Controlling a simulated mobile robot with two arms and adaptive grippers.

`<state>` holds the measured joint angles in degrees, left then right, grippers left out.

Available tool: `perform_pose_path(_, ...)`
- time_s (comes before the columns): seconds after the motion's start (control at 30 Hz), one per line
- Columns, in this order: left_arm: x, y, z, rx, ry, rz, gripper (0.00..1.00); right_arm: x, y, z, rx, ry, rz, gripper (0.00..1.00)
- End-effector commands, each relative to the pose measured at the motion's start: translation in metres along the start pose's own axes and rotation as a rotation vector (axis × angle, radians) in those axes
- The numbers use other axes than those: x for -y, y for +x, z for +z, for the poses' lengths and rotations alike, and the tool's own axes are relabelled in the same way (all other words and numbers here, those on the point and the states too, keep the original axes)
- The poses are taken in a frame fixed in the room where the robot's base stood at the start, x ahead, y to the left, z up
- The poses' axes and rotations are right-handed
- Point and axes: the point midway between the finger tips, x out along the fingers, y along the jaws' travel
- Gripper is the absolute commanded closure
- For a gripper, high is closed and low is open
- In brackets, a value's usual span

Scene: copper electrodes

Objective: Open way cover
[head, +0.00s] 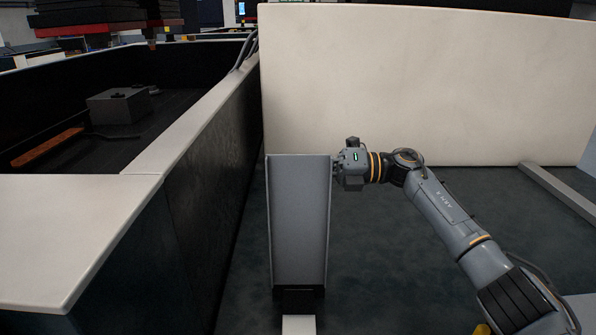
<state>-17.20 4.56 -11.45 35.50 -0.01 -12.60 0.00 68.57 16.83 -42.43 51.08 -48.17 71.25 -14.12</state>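A grey, channel-shaped metal panel, which looks like the way cover (300,222), stands in the middle of the head view with raised flanges along both sides. My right gripper (336,169) comes in from the right and is at the panel's upper right edge, touching it or very close. Its fingers are small and partly hidden by the gripper body and the edge, so I cannot tell whether they grip it. My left gripper is not in view.
A dark block (299,300) and a pale strip (299,325) lie at the panel's foot. A white-rimmed tank (85,225) is on the left. A cream wall panel (430,80) closes the back. A grey rail (560,190) lies at right. Dark floor between is clear.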

Motion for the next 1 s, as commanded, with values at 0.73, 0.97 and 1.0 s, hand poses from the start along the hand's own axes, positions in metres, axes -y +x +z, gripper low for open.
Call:
perform_pose_path(0.73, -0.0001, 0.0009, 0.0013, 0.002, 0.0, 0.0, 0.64, 0.004, -0.0001, -0.0003, -0.002, 0.019, -0.002, 0.63)
perform_pose_path(0.97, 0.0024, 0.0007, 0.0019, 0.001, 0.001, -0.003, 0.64, 0.0035, -0.0039, 0.0004, -0.001, 0.018, -0.002, 0.63)
perform_pose_path(1.0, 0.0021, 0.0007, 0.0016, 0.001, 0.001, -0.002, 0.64, 0.0036, -0.0074, 0.0005, 0.0, 0.018, -0.002, 0.63)
